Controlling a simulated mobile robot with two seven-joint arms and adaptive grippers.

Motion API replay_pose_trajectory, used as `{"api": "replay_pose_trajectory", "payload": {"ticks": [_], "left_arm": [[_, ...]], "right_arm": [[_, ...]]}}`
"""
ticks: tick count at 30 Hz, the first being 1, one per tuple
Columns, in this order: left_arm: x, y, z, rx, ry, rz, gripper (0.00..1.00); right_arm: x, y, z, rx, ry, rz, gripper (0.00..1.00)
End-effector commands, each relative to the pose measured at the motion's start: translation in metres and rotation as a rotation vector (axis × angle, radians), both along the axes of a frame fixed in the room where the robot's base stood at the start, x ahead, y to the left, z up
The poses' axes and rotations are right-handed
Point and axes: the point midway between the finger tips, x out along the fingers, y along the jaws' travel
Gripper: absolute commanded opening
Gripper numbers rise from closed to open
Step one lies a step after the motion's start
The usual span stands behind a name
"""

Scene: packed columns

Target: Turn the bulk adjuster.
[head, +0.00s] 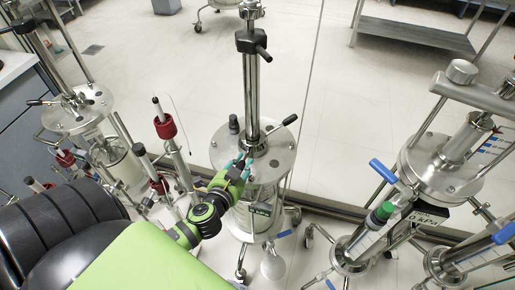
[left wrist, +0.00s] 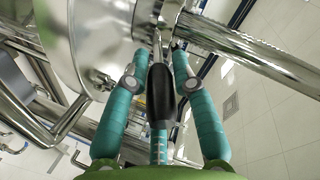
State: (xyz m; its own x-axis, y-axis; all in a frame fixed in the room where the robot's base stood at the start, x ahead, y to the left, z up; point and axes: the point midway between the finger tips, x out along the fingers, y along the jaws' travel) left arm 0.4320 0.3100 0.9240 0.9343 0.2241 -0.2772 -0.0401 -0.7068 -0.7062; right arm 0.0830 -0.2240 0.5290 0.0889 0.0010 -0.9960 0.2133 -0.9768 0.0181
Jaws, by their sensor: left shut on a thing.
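The bulk adjuster (head: 255,143) is a metal hub with black-tipped handles at the foot of the shiny upright shaft on the central column's round top plate. One handle with a black grip (head: 289,120) points up and to the right. My left gripper (head: 243,162) reaches in from the lower left to the near side of the hub. In the left wrist view its teal fingers (left wrist: 160,62) are on either side of another black handle grip (left wrist: 161,95), shut on it. The fingers hide most of that handle in the head view. My right gripper is not seen.
The steel top plate (head: 279,156) surrounds the hub, with a small black knob (head: 233,124) on it. Another column (head: 78,112) stands at left and one with blue handles (head: 440,170) at right. A glass edge (head: 312,60) rises behind. Open floor lies beyond.

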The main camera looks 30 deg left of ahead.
Motion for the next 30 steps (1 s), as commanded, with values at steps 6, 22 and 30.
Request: {"api": "replay_pose_trajectory", "payload": {"ticks": [6, 22, 30], "left_arm": [[-0.007, 0.032, 0.007, 0.012, -0.015, -0.191, 0.0], [-0.005, 0.072, 0.009, 0.005, -0.02, -0.55, 0.0], [-0.003, 0.078, 0.01, 0.002, -0.022, -0.612, 0.0]], "right_arm": [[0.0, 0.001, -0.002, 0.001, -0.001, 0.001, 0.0], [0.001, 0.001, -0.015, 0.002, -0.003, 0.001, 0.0], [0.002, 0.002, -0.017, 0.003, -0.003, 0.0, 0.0]]}}
